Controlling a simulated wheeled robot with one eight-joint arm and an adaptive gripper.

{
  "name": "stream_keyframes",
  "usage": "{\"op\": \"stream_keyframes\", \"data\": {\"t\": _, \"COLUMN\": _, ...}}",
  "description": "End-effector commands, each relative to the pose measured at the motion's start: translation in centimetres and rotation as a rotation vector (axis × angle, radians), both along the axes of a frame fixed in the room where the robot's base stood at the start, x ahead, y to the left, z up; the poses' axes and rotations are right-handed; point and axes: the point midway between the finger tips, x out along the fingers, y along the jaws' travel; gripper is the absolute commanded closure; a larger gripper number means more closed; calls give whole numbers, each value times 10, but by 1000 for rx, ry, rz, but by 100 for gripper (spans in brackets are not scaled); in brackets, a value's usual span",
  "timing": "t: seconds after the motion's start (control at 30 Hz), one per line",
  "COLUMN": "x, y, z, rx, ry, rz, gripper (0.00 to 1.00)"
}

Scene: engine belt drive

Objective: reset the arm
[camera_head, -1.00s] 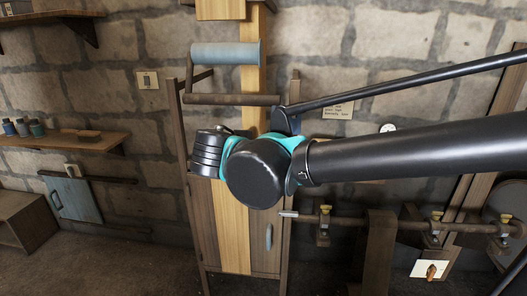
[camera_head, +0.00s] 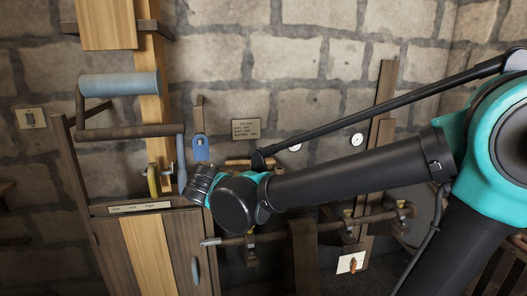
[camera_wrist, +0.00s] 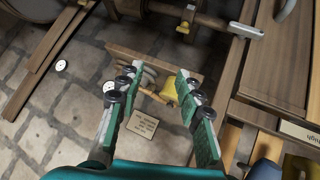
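My arm reaches in from the right in the head view, with its wrist (camera_head: 233,203) in front of the wooden cabinet and shaft. My gripper shows in the wrist view (camera_wrist: 150,90), its two green-padded fingers spread apart with nothing between them. Behind the gap are a wooden shelf (camera_wrist: 122,54) and a yellow object (camera_wrist: 178,86), both apart from the fingers as far as I can tell. In the head view the fingers are hidden behind the wrist.
A wooden cabinet (camera_head: 185,245) stands at the left with a crank with a blue-grey roller (camera_head: 118,86) above it. A horizontal shaft (camera_head: 330,224) runs low behind my arm. A small plaque (camera_head: 246,129) hangs on the stone wall. The wall's upper right is clear.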

Motion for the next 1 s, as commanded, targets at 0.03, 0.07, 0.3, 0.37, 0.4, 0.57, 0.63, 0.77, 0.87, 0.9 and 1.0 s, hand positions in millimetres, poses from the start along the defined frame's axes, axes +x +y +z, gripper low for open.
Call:
{"op": "stream_keyframes", "data": {"t": 0.03, "x": 5, "y": -24, "z": -13, "rx": -5, "ry": 37, "rz": -23, "gripper": 64}}
{"op": "stream_keyframes", "data": {"t": 0.07, "x": 6, "y": -36, "z": -21, "rx": -9, "ry": 62, "rz": -28, "gripper": 64}}
{"op": "stream_keyframes", "data": {"t": 0.3, "x": 1, "y": -124, "z": -78, "rx": 1, "ry": 238, "rz": -62, "gripper": 64}}
{"op": "stream_keyframes", "data": {"t": 0.37, "x": -4, "y": -143, "z": -91, "rx": 11, "ry": 276, "rz": -68, "gripper": 64}}
{"op": "stream_keyframes", "data": {"t": 0.4, "x": -8, "y": -155, "z": -100, "rx": 21, "ry": 299, "rz": -69, "gripper": 64}}
{"op": "stream_keyframes", "data": {"t": 0.57, "x": -28, "y": -198, "z": -131, "rx": 72, "ry": 377, "rz": -73, "gripper": 64}}
{"op": "stream_keyframes", "data": {"t": 0.63, "x": -37, "y": -214, "z": -144, "rx": 101, "ry": 402, "rz": -72, "gripper": 64}}
{"op": "stream_keyframes", "data": {"t": 0.77, "x": -57, "y": -238, "z": -165, "rx": 158, "ry": 434, "rz": -68, "gripper": 64}}
{"op": "stream_keyframes", "data": {"t": 0.87, "x": -72, "y": -252, "z": -178, "rx": 201, "ry": 443, "rz": -62, "gripper": 64}}
{"op": "stream_keyframes", "data": {"t": 0.9, "x": -77, "y": -256, "z": -182, "rx": 216, "ry": 444, "rz": -60, "gripper": 64}}
{"op": "stream_keyframes", "data": {"t": 1.0, "x": -87, "y": -263, "z": -190, "rx": 246, "ry": 443, "rz": -54, "gripper": 64}}
